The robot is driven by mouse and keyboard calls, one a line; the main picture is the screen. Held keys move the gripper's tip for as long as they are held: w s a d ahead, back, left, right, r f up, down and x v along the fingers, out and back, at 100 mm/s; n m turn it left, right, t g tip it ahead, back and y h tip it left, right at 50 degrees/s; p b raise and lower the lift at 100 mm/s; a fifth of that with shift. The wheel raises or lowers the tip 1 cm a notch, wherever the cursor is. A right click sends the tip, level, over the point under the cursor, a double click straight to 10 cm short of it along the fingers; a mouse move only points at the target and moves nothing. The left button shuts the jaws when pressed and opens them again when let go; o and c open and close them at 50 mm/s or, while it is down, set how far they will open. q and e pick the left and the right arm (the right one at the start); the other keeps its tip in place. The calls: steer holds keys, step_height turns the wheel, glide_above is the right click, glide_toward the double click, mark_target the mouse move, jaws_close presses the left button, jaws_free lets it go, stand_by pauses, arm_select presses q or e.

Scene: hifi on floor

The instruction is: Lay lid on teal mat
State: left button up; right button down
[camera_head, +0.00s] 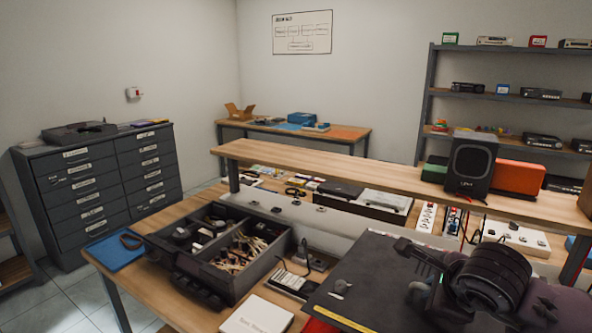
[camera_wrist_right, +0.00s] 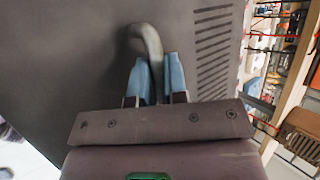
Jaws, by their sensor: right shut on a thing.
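My left gripper is not in view.
A raised shelf with a speaker (camera_head: 470,165) runs behind.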

mark_target(412, 312)
steer(key=a, duration=0.1)
steer(key=s+a+f, duration=0.1)
steer(key=a, duration=0.1)
steer(key=a+f, duration=0.1)
steer(key=shift+s+a+f, duration=0.2)
steer(key=shift+s+a, duration=0.05)
steer(key=shift+s, duration=0.15)
steer(key=shift+d, duration=0.15)
